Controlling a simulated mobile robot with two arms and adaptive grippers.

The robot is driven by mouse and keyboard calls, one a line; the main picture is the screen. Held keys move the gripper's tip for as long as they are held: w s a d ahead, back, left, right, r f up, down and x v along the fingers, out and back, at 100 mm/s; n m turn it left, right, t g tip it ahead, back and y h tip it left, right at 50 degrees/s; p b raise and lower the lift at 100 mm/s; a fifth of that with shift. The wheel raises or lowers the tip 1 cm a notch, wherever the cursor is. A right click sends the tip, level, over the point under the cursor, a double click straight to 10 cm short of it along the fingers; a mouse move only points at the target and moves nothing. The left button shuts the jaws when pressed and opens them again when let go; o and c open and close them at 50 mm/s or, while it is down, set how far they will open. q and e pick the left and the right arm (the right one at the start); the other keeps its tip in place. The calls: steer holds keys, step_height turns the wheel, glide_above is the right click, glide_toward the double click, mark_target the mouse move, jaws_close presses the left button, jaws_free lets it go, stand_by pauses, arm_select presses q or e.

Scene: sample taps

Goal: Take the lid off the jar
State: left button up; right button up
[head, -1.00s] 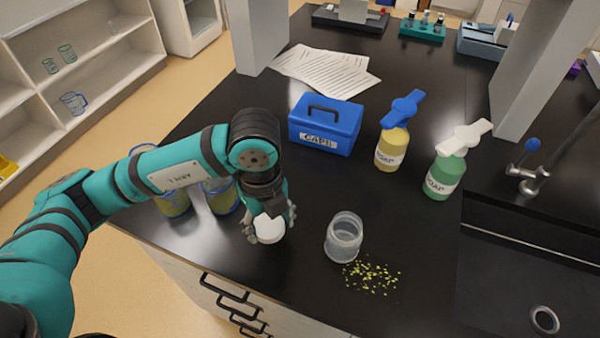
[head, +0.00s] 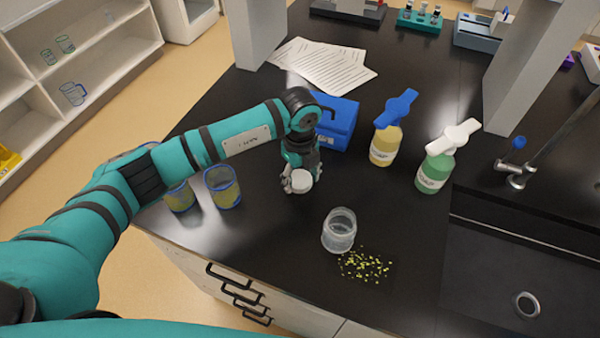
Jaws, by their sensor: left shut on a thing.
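The clear jar (head: 339,231) stands upright and open on the black counter, near its front edge. The white round lid (head: 302,180) is off the jar. My left gripper (head: 299,182) is shut on the lid, behind and to the left of the jar, apart from it. I cannot tell whether the lid touches the counter. My right gripper is not in view.
Yellow-green bits (head: 366,265) lie scattered right beside the jar. A blue box (head: 337,124), partly behind my arm, a yellow soap bottle (head: 385,146) and a green soap bottle (head: 434,172) stand behind. Beakers (head: 223,187) stand at left; a sink (head: 500,270) is at right.

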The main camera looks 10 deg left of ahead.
arm_select(q)
steer(key=shift+f, duration=0.2)
steer(key=shift+f, duration=0.2)
steer(key=o, duration=1.3)
